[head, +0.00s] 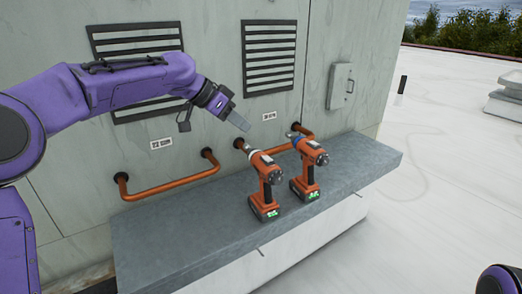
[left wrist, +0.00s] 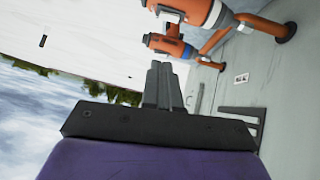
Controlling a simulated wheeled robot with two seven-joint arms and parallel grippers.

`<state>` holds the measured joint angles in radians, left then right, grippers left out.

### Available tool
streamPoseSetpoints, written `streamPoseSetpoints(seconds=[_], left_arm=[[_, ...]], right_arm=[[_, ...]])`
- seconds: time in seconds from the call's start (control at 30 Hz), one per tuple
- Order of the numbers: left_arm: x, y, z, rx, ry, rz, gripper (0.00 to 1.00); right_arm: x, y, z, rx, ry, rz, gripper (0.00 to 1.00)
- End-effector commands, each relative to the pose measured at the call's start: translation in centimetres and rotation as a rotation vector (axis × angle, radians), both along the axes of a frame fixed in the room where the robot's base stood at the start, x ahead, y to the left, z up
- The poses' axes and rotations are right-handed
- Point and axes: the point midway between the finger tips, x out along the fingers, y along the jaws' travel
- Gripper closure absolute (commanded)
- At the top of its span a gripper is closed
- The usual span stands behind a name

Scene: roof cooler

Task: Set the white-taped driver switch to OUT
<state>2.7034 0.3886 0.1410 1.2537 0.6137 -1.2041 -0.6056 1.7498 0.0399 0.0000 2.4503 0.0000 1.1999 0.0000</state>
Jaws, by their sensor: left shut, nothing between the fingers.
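My right gripper is out of view.
Orange pipes (head: 172,187) run along the wall just behind the ledge, close behind the drivers. Vent grilles (head: 270,55), small labels (head: 269,116) and a grey box (head: 341,86) are on the wall. The ledge left of the drivers is clear. White roof is open at right.

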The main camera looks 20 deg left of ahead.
Motion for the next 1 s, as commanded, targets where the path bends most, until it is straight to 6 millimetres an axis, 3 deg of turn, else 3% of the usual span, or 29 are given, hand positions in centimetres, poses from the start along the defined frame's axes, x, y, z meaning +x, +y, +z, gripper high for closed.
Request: streamPoseSetpoints(seconds=[0.37,0.6,1.0], left_arm=[[3.7,-4.5,-5.6,0.003,0.005,0.001,1.00],[3.2,-4.6,-8.9,-0.001,0.004,0.001,1.00],[3.2,-4.6,-9.5,0.002,0.000,0.001,1.00]], right_arm=[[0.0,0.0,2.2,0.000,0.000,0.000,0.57],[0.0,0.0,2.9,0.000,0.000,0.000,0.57],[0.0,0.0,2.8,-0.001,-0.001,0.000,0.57]])
